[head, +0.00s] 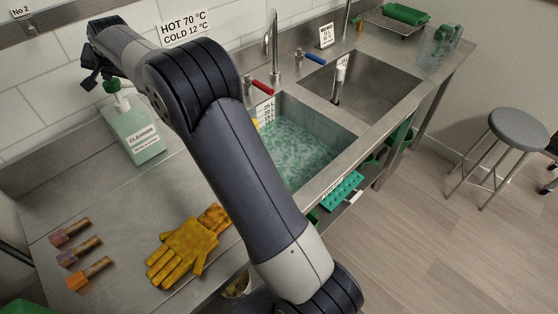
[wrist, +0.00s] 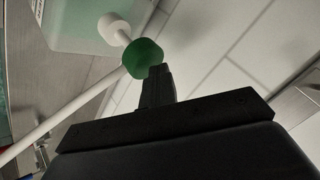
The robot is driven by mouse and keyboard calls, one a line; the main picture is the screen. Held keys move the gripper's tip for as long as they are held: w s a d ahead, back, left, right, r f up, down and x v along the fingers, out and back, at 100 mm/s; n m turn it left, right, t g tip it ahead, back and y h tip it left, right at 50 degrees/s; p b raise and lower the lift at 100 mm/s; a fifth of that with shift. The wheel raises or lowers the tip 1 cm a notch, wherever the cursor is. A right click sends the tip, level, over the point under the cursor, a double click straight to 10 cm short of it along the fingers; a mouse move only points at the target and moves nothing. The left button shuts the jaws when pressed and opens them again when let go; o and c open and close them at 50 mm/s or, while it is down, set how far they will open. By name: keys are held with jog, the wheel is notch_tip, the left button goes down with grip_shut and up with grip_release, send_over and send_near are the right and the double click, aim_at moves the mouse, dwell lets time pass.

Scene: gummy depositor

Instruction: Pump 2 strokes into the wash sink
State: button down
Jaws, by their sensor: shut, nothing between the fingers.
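The cleaner bottle (head: 135,135) is pale green with a white label and stands on the steel counter left of the wash sink. Its green pump head (head: 111,86) also shows in the wrist view (wrist: 142,58), on a white stem and collar, with a long white spout (wrist: 60,125) running to the lower left. My gripper (wrist: 158,74) is shut and empty, its fingertips at the green pump head; I cannot tell whether they touch. In the head view it is small and dark beside the pump. The wash sink (head: 343,138) holds greenish, foamy water and is partly hidden by my arm.
A red-handled tap (head: 262,86) and a blue-handled tap (head: 315,57) stand behind the sinks. A second sink (head: 385,85) lies to the right. Yellow gloves (head: 185,250) and several brushes (head: 80,250) lie on the front counter. A stool (head: 518,130) stands at right.

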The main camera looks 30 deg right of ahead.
aim_at(112, 83)
jog(key=shift+f, duration=0.2)
dwell(0.3)
jog(key=shift+f, duration=0.4)
jog(key=shift+r+p, duration=0.35)
jog(key=shift+r, duration=0.2)
notch_tip(112, 83, up, 4)
jog(key=p, duration=0.3)
jog(key=shift+p, duration=0.4)
jog(key=shift+r+p, duration=0.3)
jog(key=shift+r, duration=0.7)
